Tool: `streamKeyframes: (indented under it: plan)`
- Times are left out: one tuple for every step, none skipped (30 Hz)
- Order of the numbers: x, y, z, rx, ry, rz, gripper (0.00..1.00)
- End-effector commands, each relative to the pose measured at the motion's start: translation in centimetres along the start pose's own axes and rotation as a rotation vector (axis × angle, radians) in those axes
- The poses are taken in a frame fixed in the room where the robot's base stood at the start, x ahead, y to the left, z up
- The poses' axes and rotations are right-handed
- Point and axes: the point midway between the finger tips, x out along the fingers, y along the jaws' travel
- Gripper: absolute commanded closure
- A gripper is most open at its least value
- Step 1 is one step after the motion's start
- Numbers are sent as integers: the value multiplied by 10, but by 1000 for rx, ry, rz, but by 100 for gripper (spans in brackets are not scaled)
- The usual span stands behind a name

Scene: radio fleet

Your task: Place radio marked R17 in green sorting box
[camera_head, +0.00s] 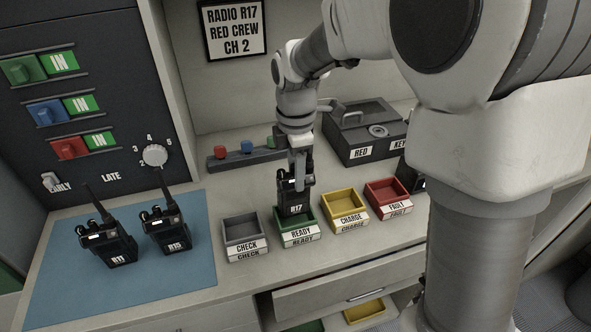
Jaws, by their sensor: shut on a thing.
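The black radio marked R17 (294,198) is upright, with its lower end at the green sorting box (299,240), labelled READY. My gripper (298,176) points down and is shut on the upper part of this radio. The radio's lower end is over or inside the box opening; I cannot tell whether it touches the box floor. Two other black radios, R11 (109,247) and R15 (170,235), stand on the blue mat (70,295) at the left.
The grey CHECK box (245,238) is left of the green box. The yellow CHARGE box (343,208) and red FAULT box (387,197) are to its right. A dark case (365,130) stands behind. A drawer (350,290) below the counter is partly open.

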Motion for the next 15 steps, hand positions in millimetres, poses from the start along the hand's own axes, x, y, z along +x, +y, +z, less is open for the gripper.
streamKeyframes:
  plan:
    - [5,0,0,0,0,-2,100]
    - [10,0,-1,0,0,-4,100]
    - [16,-1,-1,-1,0,-4,100]
    - [20,-1,-1,-1,0,-5,100]
    - [25,-1,-1,-1,0,-4,100]
    - [30,-1,0,0,0,-4,100]
    - [33,-1,0,0,-1,-4,100]
    - [36,-1,0,0,-1,-3,100]
    - [38,-1,0,1,-1,-2,100]
    - [39,0,0,1,-1,-1,100]
    - [39,0,0,1,0,-1,100]
    - [39,0,0,1,0,0,100]
    - [39,0,0,1,0,0,100]
    - [39,0,0,1,0,0,100]
    - [39,0,0,1,0,0,100]
